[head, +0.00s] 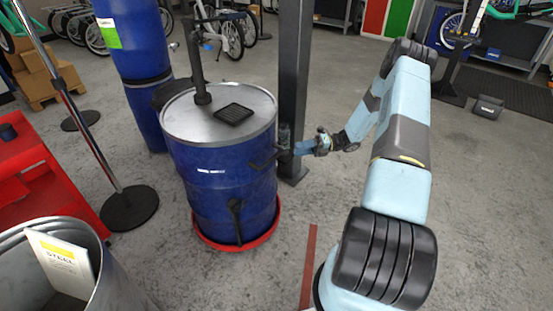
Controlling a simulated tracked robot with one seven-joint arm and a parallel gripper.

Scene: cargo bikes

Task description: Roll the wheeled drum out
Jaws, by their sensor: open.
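The blue drum (215,185) stands upright in the middle of the head view on a round red base (240,243); its wheels are not visible. Its grey lid (180,118) carries a dark upright pipe (198,70) and a black grate (234,115). A black handle (263,163) sticks out from its right side. My gripper (284,142) is open just right of the drum, close to this handle and in front of a dark post. It looks empty. The fingertips are small and dark, so I cannot tell whether they touch the handle.
The dark post (294,75) stands right behind the drum. Stacked blue drums (135,45) stand behind left. A chrome stand (128,207), red cart (40,180) and grey metal bin (98,255) are at left. Floor in front is clear around a red strip (309,265).

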